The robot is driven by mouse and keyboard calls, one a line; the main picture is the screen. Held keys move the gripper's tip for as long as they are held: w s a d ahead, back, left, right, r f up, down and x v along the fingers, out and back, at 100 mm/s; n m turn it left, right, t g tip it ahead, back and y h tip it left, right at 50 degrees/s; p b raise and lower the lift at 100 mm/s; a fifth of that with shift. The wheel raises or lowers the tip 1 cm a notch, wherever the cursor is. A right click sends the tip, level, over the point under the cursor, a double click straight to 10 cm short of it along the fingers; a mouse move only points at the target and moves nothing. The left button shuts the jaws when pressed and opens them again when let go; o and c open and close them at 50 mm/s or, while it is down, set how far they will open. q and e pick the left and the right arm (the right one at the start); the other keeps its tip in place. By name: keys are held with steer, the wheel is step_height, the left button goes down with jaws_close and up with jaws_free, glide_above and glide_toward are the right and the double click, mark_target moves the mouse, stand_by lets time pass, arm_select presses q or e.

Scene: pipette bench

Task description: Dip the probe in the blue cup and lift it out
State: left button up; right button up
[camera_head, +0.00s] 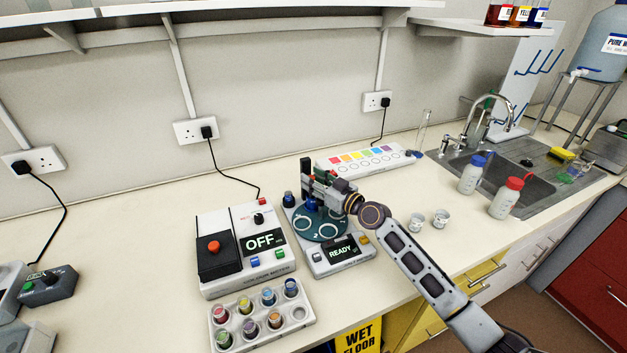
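My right gripper (313,190) reaches in from the lower right, over a round teal turntable (326,232) with white rings. The turntable sits on a white device whose screen reads READY (342,249). A dark blue object (312,204) shows just below the gripper fingers; I cannot tell whether they touch it or grip it. A blue pot (268,296) and a darker blue pot (291,287) stand in a white tray (299,314) at the front. I cannot make out a separate probe; the gripper may hide it. My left gripper is out of view.
A white box reading OFF (260,242) stands left of the turntable. Two small white cups (416,222) (441,219) stand to the right. A white strip with coloured squares (366,160) lies behind. Bottles with blue (472,176) and red (506,199) caps stand near the sink.

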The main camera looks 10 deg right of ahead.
jaws_close()
steer(key=shift+r+p, duration=0.4)
steer(key=shift+r, duration=0.4)
steer(key=shift+r+p, duration=0.95)
steer(key=shift+r, duration=1.2)
steer(key=shift+o, duration=0.2)
jaws_free()
steer(key=shift+r, duration=0.1)
steer(key=shift+o, duration=1)
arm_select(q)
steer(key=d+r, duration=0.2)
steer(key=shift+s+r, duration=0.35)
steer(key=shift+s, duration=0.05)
arm_select(e)
steer(key=shift+f, duration=0.2)
